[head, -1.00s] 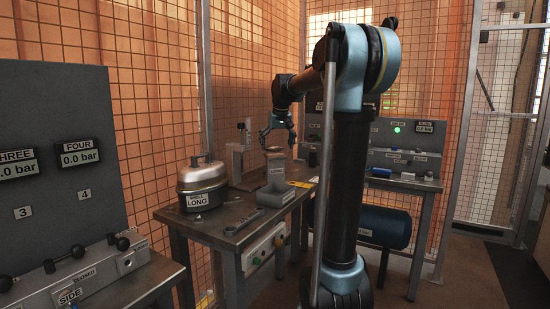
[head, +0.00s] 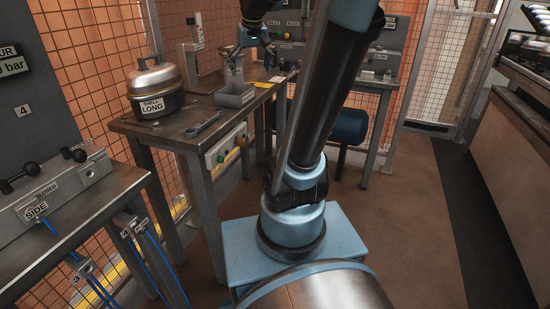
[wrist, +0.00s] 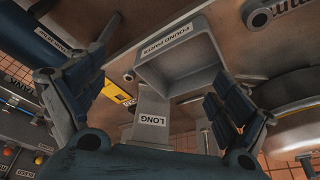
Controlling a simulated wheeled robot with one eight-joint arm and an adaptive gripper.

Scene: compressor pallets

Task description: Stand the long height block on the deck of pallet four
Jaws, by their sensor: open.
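The long height block is a grey upright piece with a LONG label. In the wrist view the block (wrist: 153,104) lies between my fingers, and in the head view it (head: 235,70) stands on the workbench behind a grey tray. My gripper (head: 254,52) is open and hangs close over the block. In the wrist view my gripper (wrist: 150,103) has its fingers spread on either side of the block in the picture, with gaps showing. I cannot tell how far down they reach. I cannot make out pallet four's deck; a plate marked 4 (head: 23,110) shows at the left.
The FOUND PARTS tray (wrist: 212,56) is beside the block; it also shows in the head view (head: 252,99). A side bench with valves stands left. The floor at right is clear.

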